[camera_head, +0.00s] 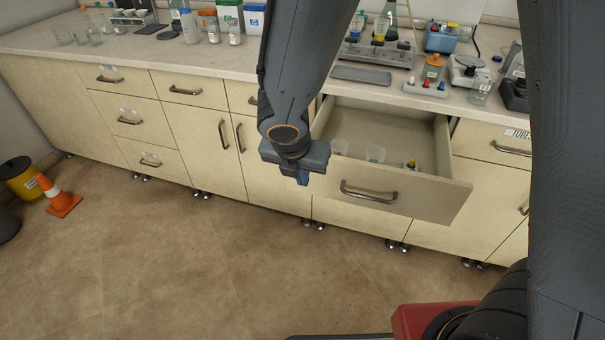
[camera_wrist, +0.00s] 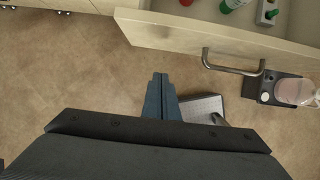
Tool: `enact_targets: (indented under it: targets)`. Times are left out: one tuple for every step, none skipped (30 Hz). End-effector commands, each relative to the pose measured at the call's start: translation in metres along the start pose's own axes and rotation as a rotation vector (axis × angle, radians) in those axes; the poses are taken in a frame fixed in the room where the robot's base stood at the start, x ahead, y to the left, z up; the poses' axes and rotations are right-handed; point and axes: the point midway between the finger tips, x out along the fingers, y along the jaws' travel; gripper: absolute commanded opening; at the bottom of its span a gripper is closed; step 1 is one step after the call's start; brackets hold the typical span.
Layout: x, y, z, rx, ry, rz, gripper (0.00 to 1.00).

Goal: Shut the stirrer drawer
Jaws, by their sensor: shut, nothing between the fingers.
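The open drawer (camera_head: 432,199) is pulled well out of the cream cabinet under the bench, with a curved metal handle (camera_head: 368,192) on its front. My gripper (camera_head: 303,179) is shut and empty, pointing down just left of the drawer front in the head view. In the wrist view, the fingertips (camera_wrist: 160,76) are over the floor, apart from the drawer front (camera_wrist: 185,32) and its handle (camera_wrist: 232,65). My arm hides part of the cabinet and the drawer's left end.
The bench top (camera_head: 60,44) carries glassware, bottles and instruments. Other drawers and cupboard doors are shut. An orange cone (camera_head: 60,196) and a yellow bin (camera_head: 20,180) stand far left.

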Motion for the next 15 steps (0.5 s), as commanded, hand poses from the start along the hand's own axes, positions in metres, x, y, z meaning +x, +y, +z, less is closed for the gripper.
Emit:
enact_targets:
  targets:
    - [0.015,-0.001,-0.001,0.001,0.002,-0.002,0.00]
    - [0.021,-0.001,-0.001,0.000,0.002,-0.003,0.00]
    - [0.029,-0.001,-0.001,0.002,0.002,-0.003,0.00]
    - [0.035,-0.001,0.000,0.002,0.002,-0.003,0.00]
    - [0.041,-0.001,-0.001,0.001,0.002,-0.003,0.00]
    - [0.049,-0.001,-0.001,0.002,0.002,-0.002,0.00]
    - [0.054,0.000,-0.001,0.001,0.002,-0.002,0.00]
    - [0.059,-0.001,-0.001,0.003,0.002,-0.002,0.00]
    - [0.063,-0.001,0.002,0.005,0.002,-0.002,0.00]
    - [0.061,-0.001,0.009,0.007,0.001,-0.002,0.00]
    - [0.062,-0.001,0.014,0.008,0.001,-0.001,0.00]
    - [0.064,-0.002,0.019,0.008,0.001,-0.002,0.00]
    - [0.065,-0.002,0.022,0.007,0.001,-0.002,0.00]
    - [0.066,-0.001,0.025,0.007,0.001,-0.001,0.00]
    - [0.067,-0.001,0.029,0.007,0.001,-0.001,0.00]
